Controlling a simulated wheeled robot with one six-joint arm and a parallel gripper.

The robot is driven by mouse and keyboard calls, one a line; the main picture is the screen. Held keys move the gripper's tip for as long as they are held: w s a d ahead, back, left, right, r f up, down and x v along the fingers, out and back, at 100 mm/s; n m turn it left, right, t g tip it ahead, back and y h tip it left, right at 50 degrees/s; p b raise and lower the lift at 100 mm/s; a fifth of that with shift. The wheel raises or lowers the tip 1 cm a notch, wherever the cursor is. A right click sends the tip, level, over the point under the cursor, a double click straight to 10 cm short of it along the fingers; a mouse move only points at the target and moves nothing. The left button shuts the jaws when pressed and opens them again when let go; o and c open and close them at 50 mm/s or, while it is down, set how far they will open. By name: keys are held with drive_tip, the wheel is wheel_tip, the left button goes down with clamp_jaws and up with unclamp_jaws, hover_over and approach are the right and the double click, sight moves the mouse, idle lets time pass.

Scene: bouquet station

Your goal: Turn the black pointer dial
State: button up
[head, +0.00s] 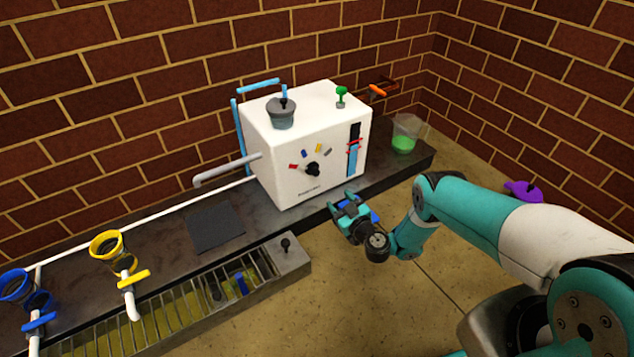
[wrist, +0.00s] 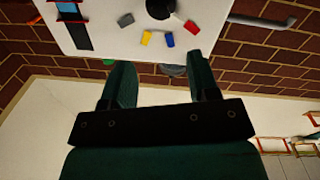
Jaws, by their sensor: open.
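The black pointer dial (head: 313,169) is on the front face of the white machine (head: 285,180). Red, blue, yellow and grey marks arc above it. Which mark its pointer faces is too small to tell. In the wrist view, which looks upside down, the dial (wrist: 162,7) is partly cut off at the top edge, with the marks below it. My gripper (head: 345,201) is in front of the machine, lower and to the right of the dial, apart from it. In the wrist view its two green fingers (wrist: 161,72) are spread, with nothing between them.
A slider with a red handle (head: 354,147) is right of the dial. A beaker of green liquid (head: 404,135) stands right of the machine. A small black knob (head: 286,244) stands on the grated trough's end. Floor in front of the counter is clear around my gripper.

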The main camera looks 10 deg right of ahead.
sight(317, 173)
drive_tip(key=b+x, duration=0.1)
drive_tip(key=b, duration=0.3)
drive_tip(key=b+x, duration=0.2)
drive_tip(key=b, duration=0.3)
drive_tip(key=b+x, duration=0.2)
drive_tip(key=b, duration=0.2)
drive_tip(key=shift+w+a+f, duration=0.1)
drive_tip(key=shift+w+f, duration=0.15)
drive_tip(key=shift+f, duration=0.1)
drive_tip(key=b+x, duration=0.1)
drive_tip(key=x, duration=0.1)
drive_tip(key=b+x, duration=0.1)
drive_tip(key=x, duration=0.2)
drive_tip(key=b+x, duration=0.1)
drive_tip(key=x, duration=0.1)
drive_tip(key=shift+w+a+r+b, duration=0.2)
drive_tip(key=shift+w+r+b, duration=0.05)
drive_tip(key=shift+w+b, duration=0.05)
drive_tip(key=shift+w+r, duration=0.15)
drive_tip(key=shift+w, duration=0.35)
drive_tip(key=shift+c, duration=0.5)
drive_tip(key=c, duration=0.8)
